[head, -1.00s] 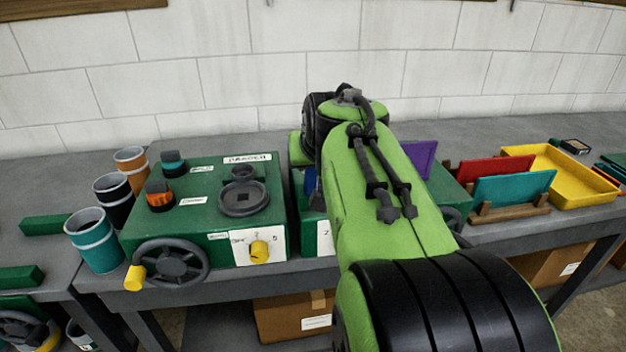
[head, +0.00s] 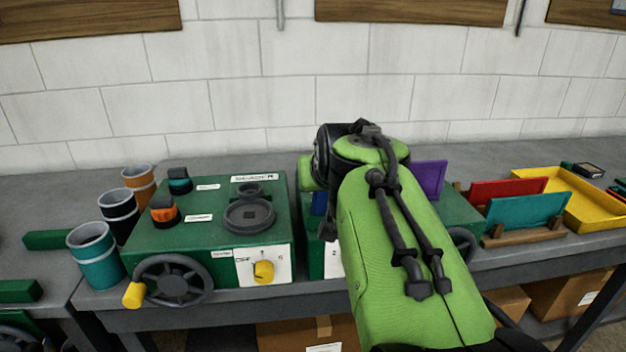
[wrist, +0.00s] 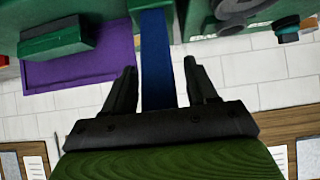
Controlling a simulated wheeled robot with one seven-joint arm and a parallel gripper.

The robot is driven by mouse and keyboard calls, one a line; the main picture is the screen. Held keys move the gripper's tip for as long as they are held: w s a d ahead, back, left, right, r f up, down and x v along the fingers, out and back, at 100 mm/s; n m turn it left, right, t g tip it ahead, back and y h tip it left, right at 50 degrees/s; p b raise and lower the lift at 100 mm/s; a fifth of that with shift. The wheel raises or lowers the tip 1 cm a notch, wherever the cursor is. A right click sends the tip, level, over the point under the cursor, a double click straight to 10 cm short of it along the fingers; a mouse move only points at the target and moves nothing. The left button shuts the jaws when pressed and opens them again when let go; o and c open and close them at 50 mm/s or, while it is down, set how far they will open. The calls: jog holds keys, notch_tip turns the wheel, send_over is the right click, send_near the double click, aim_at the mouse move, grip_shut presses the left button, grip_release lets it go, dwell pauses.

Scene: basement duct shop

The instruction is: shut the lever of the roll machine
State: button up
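My gripper (wrist: 160,72) is open in the wrist view, its two dark fingers spread. A blue bar (wrist: 156,45), perhaps the lever, runs between the fingers with a gap on each side. In the head view a small blue part (head: 319,203) shows beside my arm. It sits at a green machine (head: 314,251) that my arm mostly hides, and my fingers are hidden there too. Another green machine (head: 216,215) stands to its left, with a handwheel, a yellow knob and a round dark plate. I cannot read which is the roll machine.
Teal (head: 94,258), black and orange cups stand left of the left machine. A purple panel (head: 430,178) is right of my arm. Red and teal (head: 525,211) panels stand in a wooden rack beside a yellow tray (head: 598,218). A block wall closes the back.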

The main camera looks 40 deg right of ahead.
jog(key=p+v, duration=0.4)
jog(key=v, duration=1.1)
jog(key=shift+s+r, duration=0.2)
jog(key=shift+r, duration=0.05)
jog(key=shift+a, duration=0.15)
